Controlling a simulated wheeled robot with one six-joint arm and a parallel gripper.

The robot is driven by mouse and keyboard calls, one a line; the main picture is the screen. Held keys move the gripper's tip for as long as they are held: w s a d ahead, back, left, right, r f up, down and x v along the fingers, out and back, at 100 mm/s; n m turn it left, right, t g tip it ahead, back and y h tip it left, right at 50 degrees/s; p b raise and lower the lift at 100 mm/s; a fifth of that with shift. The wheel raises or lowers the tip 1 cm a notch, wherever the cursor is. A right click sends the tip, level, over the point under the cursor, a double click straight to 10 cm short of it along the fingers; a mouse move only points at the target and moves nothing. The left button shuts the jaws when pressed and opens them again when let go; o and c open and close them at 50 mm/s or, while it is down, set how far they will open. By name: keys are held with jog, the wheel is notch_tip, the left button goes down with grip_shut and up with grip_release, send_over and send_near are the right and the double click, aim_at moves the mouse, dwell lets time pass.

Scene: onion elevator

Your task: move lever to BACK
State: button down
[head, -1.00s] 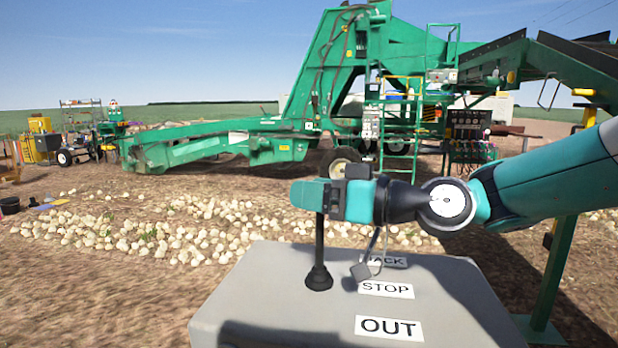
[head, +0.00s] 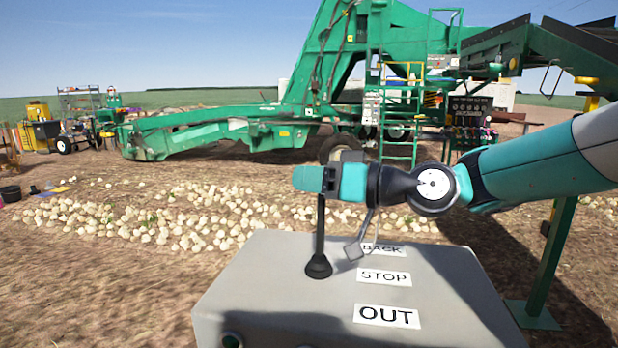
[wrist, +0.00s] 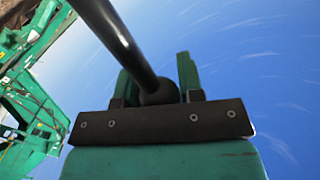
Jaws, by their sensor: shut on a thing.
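The black lever (head: 319,240) rises from a round rubber boot on top of the grey control box (head: 270,270). It looks close to upright. White labels on the box read BACK (head: 383,249), STOP (head: 383,277) and OUT (head: 386,317), from far to near; the lever's base is to the left of STOP. My teal gripper (head: 320,181) reaches in from the right and is shut on the lever's top. In the wrist view the lever (wrist: 115,35) runs down to a rounded knob between the fingers (wrist: 158,88). The lever's top is hidden in the head view.
A large green machine (head: 300,110) stands behind the box, and many pale onions (head: 200,215) lie on the soil before it. A green post (head: 556,260) stands right of the box.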

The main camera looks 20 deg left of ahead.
jog(key=w+m, duration=0.1)
jog(key=w+f+m+p, duration=0.1)
jog(key=w+m, duration=0.1)
jog(key=w, duration=0.1)
jog(key=shift+w+a+f+h, duration=0.1)
jog(key=shift+f+h, duration=0.15)
jog(key=shift+h, duration=0.05)
jog(key=c, duration=0.8)
grip_release()
jog(key=shift+o, duration=0.2)
jog(key=s+d+r+b, duration=0.1)
jog(key=d+b, duration=0.5)
jog(key=d, duration=1.1)
jog(key=shift+s+r, duration=0.25)
jog(key=shift+s, duration=0.3)
